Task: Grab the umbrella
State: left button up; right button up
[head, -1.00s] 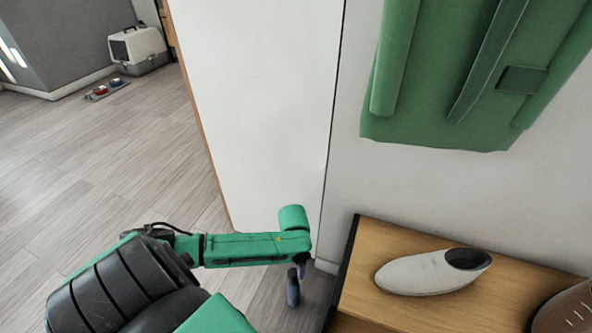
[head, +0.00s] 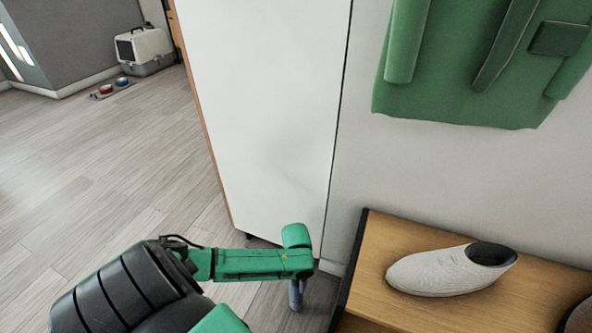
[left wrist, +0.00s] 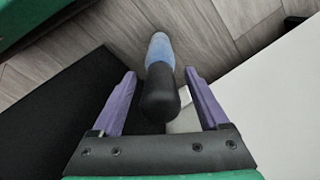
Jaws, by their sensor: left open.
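The umbrella (left wrist: 160,50) has a light blue body and a rounded black handle that points toward the camera in the left wrist view. My left gripper (left wrist: 160,74) is open, with one purple finger on each side of the umbrella. The handle is between the fingers near the palm, and I see a gap on both sides. In the head view a small blue-grey part of the umbrella (head: 296,296) shows just below the green end of my left arm, low by the wooden bench. The left fingers are hidden in that view. My right gripper is out of view.
The wooden bench (head: 362,270) with a dark side panel stands just right of the umbrella and carries a pale shoe (head: 440,272). A white panel (head: 265,110) rises behind my arm. A green bag (head: 455,90) hangs upper right. The floor at left is open.

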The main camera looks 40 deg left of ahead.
pick_arm(q)
grip_shut()
dwell(1.4)
